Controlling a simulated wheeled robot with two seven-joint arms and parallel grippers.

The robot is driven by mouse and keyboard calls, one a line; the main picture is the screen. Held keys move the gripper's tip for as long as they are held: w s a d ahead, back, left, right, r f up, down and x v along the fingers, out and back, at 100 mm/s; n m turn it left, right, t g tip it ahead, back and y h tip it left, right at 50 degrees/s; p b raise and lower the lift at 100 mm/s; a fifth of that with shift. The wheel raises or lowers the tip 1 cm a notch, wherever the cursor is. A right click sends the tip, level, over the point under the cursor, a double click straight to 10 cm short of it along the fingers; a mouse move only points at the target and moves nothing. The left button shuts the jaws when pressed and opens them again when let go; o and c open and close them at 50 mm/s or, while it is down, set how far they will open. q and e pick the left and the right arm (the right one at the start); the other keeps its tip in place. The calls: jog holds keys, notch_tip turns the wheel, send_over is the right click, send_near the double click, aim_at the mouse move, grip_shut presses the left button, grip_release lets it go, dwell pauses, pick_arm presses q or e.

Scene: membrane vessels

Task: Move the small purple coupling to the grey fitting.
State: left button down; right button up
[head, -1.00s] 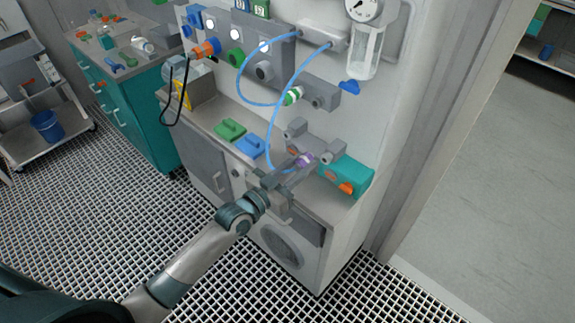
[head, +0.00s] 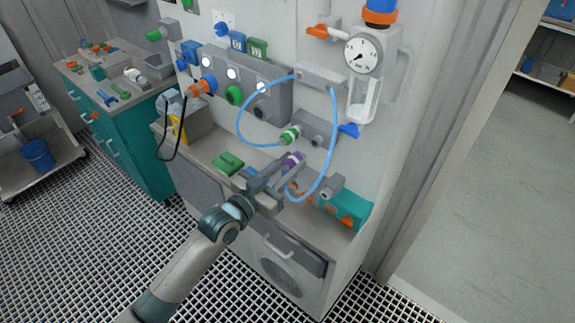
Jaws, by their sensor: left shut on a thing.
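The small purple coupling (head: 295,159) is in the jaws of my left gripper (head: 281,172), above the work surface and in front of the panel. A blue hose (head: 333,125) loops down from the upper grey block and curves back up towards the coupling. A grey wall block (head: 326,127) has a green-and-white coupling (head: 290,134) at its left port and a bare grey fitting (head: 318,141) to its right. A lower grey holder (head: 331,186) is partly hidden behind the hose and gripper. My right gripper is not in view.
A teal box (head: 351,207) with orange parts stands at the worktop's right end. A green block (head: 228,162) lies to the left. A gauge (head: 363,56) with a clear cylinder hangs above. A second blue hose (head: 240,115) reaches the green-and-white coupling.

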pick_arm(q)
jog(key=shift+w, duration=0.25)
jog(key=shift+w+d+b, duration=0.3)
jog(key=shift+w+d, duration=0.05)
jog(key=b+x, duration=0.1)
jog(key=x, duration=0.3)
jog(key=shift+w+d+b, duration=0.1)
jog(key=shift+w+b, duration=0.1)
jog(key=shift+b, duration=0.15)
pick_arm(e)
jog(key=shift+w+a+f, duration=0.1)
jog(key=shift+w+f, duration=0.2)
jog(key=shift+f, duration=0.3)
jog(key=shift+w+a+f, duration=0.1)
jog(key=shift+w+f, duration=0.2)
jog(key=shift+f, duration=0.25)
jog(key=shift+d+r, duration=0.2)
pick_arm(q)
jog(key=shift+p, duration=0.3)
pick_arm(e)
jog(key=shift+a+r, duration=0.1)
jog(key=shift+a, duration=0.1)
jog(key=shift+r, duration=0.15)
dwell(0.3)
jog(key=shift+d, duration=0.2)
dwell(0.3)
